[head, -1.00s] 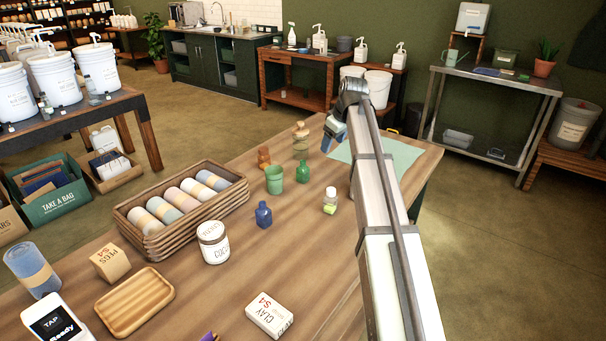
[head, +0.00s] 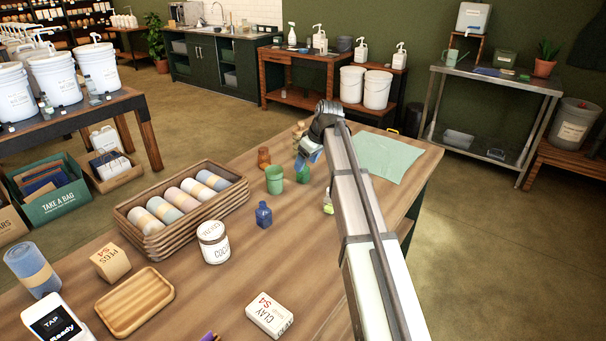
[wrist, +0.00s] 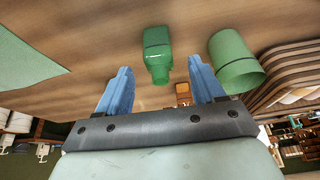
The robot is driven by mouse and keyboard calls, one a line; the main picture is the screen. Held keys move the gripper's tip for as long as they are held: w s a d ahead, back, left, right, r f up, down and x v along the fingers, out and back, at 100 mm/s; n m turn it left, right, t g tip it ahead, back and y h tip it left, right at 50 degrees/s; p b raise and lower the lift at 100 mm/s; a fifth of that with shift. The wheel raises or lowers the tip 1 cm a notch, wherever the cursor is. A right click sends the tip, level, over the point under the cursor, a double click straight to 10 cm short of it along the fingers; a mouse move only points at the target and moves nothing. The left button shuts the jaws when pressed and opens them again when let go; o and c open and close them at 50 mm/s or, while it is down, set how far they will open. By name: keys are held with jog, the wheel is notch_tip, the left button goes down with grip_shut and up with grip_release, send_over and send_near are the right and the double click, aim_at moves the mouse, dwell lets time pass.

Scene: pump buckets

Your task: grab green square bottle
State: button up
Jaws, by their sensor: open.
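The green square bottle (head: 303,174) stands on the wooden table, partly covered by my gripper in the head view. In the wrist view the bottle (wrist: 157,45) appears ahead of the fingertips, in line with the gap between them. My gripper (wrist: 158,72) is open and empty, with its two blue fingers spread. In the head view my gripper (head: 308,152) hangs over the table just above the bottle. I cannot tell whether it touches the bottle.
A green cup (head: 274,180) stands close left of the bottle, also close to a finger in the wrist view (wrist: 236,62). A blue bottle (head: 263,215), an amber bottle (head: 264,158) and a basket of rolls (head: 160,235) are near. A green mat (head: 390,157) lies right.

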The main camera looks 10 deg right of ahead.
jog(key=shift+x, duration=2.65)
jog(key=shift+d, duration=0.1)
jog(key=c, duration=1.1)
